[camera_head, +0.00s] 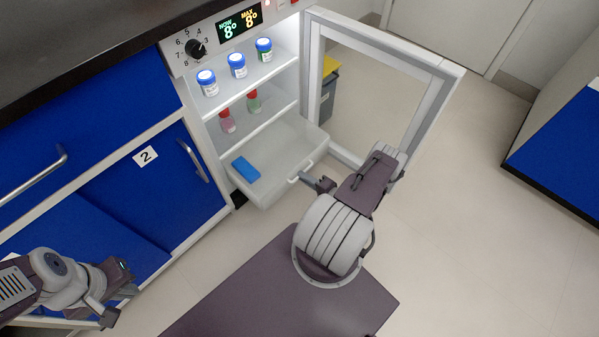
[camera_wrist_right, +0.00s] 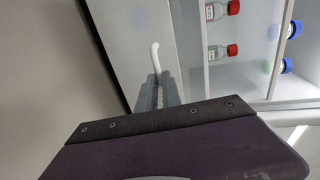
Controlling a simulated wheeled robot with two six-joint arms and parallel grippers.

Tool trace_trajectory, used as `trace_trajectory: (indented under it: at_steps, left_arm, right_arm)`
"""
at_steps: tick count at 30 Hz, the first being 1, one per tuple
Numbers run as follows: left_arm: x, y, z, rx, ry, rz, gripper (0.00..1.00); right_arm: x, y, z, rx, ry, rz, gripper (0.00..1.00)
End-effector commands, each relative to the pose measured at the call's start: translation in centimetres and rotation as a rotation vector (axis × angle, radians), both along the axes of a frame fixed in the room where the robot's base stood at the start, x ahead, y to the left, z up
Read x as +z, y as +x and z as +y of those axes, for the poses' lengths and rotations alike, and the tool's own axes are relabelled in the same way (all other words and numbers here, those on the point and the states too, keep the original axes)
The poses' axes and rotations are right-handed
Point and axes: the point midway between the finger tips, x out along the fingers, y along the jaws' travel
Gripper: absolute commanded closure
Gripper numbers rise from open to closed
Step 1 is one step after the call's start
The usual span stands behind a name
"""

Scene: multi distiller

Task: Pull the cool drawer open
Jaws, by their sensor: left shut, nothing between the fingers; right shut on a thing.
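The cool drawer (camera_head: 306,143) is a pale, see-through bin at the bottom of the lit cooling cabinet. It sticks out past the cabinet front, and a blue block (camera_head: 245,169) lies inside it. Its small white handle (camera_head: 293,180) is on the front, and a white handle bar also shows in the right wrist view (camera_wrist_right: 155,55). My right gripper (camera_head: 313,181) is at the drawer front, with its fingers shut on the handle. My left gripper (camera_head: 122,287) is shut and empty at the lower left, away from the drawer.
The cabinet's glass door (camera_head: 384,88) stands wide open to the right. Blue cupboards (camera_head: 150,185) flank the left. The floor (camera_head: 470,220) at right is clear.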

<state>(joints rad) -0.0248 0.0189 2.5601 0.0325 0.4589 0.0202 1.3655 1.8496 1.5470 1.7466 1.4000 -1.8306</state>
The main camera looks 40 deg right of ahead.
Motion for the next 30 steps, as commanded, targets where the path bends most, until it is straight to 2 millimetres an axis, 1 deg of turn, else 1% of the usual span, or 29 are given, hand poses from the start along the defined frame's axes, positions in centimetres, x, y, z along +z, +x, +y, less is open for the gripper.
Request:
trace_trajectory:
  at_steps: [5, 14, 15, 17, 18, 26, 29, 30]
  left_arm:
    - [0.1, 0.0, 0.0, 0.0, 0.0, 0.0, 1.0]
    - [0.1, 0.0, 0.0, 0.0, 0.0, 0.0, 1.0]
    - [0.1, 0.0, 0.0, 0.0, 0.0, 0.0, 1.0]
    - [0.1, 0.0, 0.0, 0.0, 0.0, 0.0, 1.0]
    - [0.1, 0.0, 0.0, 0.0, 0.0, 0.0, 1.0]
    - [0.2, 0.0, 0.0, 0.0, 0.0, 0.0, 1.0]
    - [0.6, 0.0, 0.0, 0.0, 0.0, 0.0, 1.0]
    - [1.0, 0.0, 0.0, 0.0, 0.0, 0.0, 1.0]
  right_arm:
    - [0.0, -0.3, 0.1, 0.002, 0.001, 0.0, 1.0]
    - [0.0, -0.3, 0.0, 0.002, 0.001, 0.0, 1.0]
    - [0.0, -0.3, 0.0, 0.002, 0.001, 0.0, 0.88]
    - [0.0, -0.3, 0.0, 0.002, 0.001, 0.0, 0.72]
    - [0.0, -0.3, 0.0, 0.002, 0.001, 0.0, 0.7]
    - [0.0, -0.4, 0.0, 0.001, 0.0, 0.0, 0.7]
    - [0.3, -1.0, -0.2, -0.003, 0.001, 0.0, 0.7]
    - [0.6, -1.6, -0.3, -0.004, 0.001, 0.0, 0.7]
